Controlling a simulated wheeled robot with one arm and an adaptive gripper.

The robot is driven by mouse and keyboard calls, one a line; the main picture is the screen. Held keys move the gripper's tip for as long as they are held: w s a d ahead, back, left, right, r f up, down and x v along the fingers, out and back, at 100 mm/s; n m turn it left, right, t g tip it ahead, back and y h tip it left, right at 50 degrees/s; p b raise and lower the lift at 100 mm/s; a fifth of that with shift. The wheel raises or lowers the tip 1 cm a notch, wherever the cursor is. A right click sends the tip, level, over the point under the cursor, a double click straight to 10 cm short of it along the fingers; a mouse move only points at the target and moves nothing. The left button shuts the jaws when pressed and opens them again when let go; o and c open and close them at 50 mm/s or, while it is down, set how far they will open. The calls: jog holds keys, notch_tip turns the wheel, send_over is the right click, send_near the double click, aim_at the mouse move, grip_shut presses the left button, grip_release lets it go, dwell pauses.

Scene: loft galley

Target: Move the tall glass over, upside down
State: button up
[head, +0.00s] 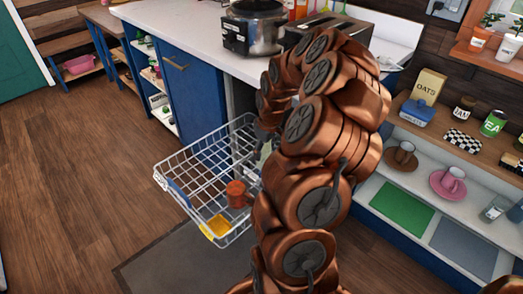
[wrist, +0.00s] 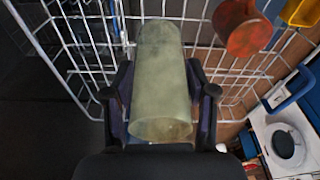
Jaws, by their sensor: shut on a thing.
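The tall glass (wrist: 160,75) is pale greenish and cloudy. In the wrist view it lies between the two dark fingers of my gripper (wrist: 160,93), which are shut on its sides. The wire rack (wrist: 75,60) shows behind it. In the head view a pale sliver (head: 265,152), probably the glass, shows beside the rack; my arm hides the gripper and most of that area. The pulled-out wire rack (head: 172,184) holds a red-orange mug (head: 236,194) and a yellow item (head: 217,227).
An oats box (head: 427,88) stands above. A counter (head: 190,30) with appliances is behind the rack.

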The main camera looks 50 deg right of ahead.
aim_at(269, 145)
jog(key=shift+f+b, duration=0.15)
jog(key=shift+b, duration=0.15)
jog(key=shift+s+f+b, duration=0.1)
jog(key=shift+f+b, duration=0.55)
jog(key=shift+f, duration=0.6)
jog(key=shift+f+b, duration=1.3)
jog(key=shift+f, duration=1.6)
jog(key=o, duration=1.4)
jog(key=r, duration=0.4)
jog(key=s+r, duration=0.1)
jog(key=r, duration=0.6)
jog(key=shift+s+r, duration=0.35)
jog(key=shift+r, duration=0.05)
